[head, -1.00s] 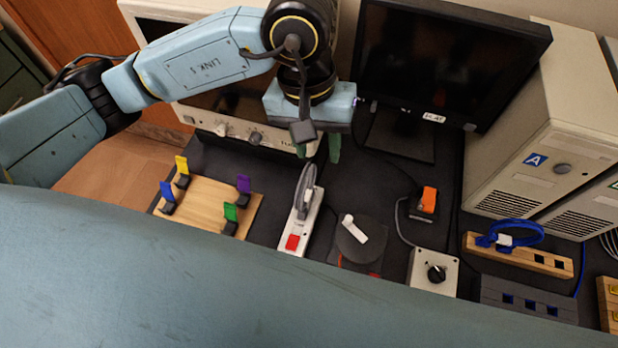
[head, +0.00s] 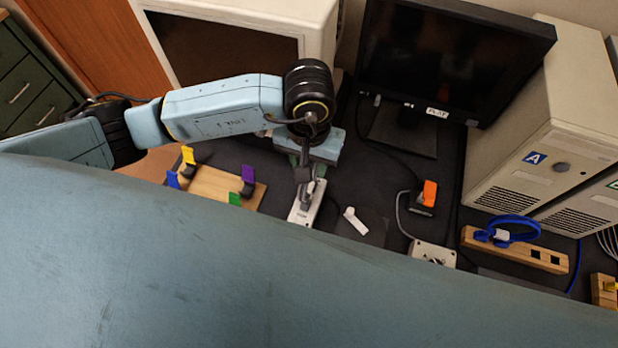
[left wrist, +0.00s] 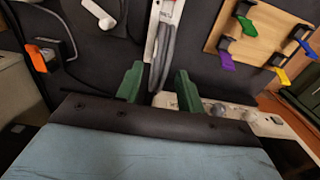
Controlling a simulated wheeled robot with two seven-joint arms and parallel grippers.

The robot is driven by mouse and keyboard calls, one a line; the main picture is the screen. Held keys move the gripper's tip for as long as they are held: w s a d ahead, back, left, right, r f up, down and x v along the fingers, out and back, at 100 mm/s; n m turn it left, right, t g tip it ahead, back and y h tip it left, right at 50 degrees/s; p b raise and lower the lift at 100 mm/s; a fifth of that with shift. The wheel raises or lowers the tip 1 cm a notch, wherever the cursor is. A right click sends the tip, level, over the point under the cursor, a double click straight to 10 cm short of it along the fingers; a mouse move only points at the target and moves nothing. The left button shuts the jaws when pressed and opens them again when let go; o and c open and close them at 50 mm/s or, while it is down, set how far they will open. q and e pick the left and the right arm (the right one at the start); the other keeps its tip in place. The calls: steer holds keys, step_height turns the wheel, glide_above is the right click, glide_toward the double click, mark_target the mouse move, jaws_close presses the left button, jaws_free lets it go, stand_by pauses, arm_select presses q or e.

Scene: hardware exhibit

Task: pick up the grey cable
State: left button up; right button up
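The grey cable (left wrist: 163,48) lies as a folded bundle on a narrow white strip (left wrist: 153,22), seen at the top middle of the left wrist view. In the head view the cable (head: 307,196) is partly covered by my left gripper (head: 304,166), which is above its far end. In the left wrist view my left gripper (left wrist: 159,74) has its two green fingers apart, with the cable running in the gap between them. Neither finger visibly touches the cable. The height between fingers and cable is hard to tell. My right gripper is not in view.
Left of the strip is a wooden board (head: 213,188) with coloured clips. Right of it are a white lever (head: 355,221), an orange switch (head: 429,193) and a wooden block with a blue cable (head: 515,230). A monitor (head: 450,65) stands behind. My own body hides the front.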

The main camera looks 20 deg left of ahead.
arm_select(q)
steer(key=shift+f, duration=1.05)
jaws_close()
